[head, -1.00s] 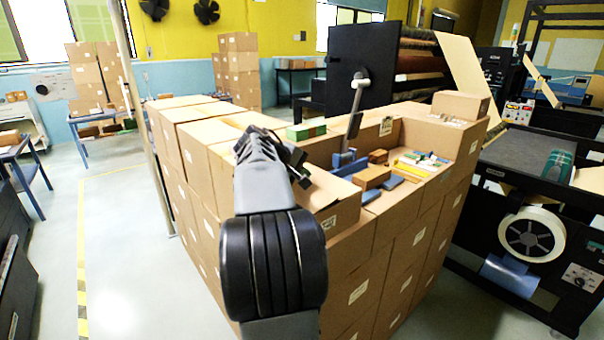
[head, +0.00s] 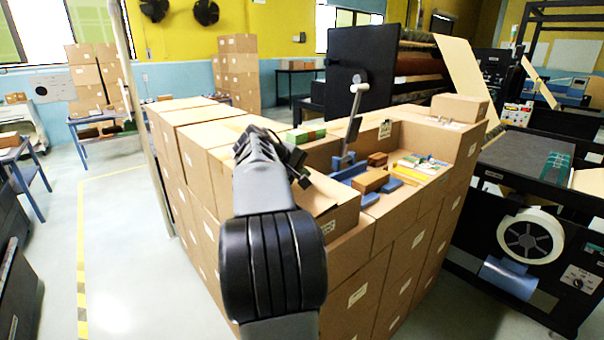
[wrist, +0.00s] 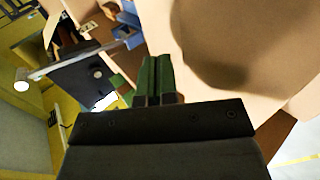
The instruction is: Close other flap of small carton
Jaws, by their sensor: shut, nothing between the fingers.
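The small carton (head: 343,217) sits on the stacked boxes just right of my arm in the head view. Its tan top (head: 335,190) shows beside my gripper; the arm hides its left part, so I cannot tell how each flap lies. In the wrist view a large tan cardboard surface (wrist: 285,50) fills the right side, with a dark shadow on it. My gripper's green fingers (wrist: 157,75) are together and empty, beside that surface; I cannot tell if they touch it.
A blue stand with a grey upright lever (head: 350,125) stands behind the carton. Brown blocks (head: 371,181), blue pieces and a yellow item lie to its right. A larger box (head: 461,106) stands at the back right.

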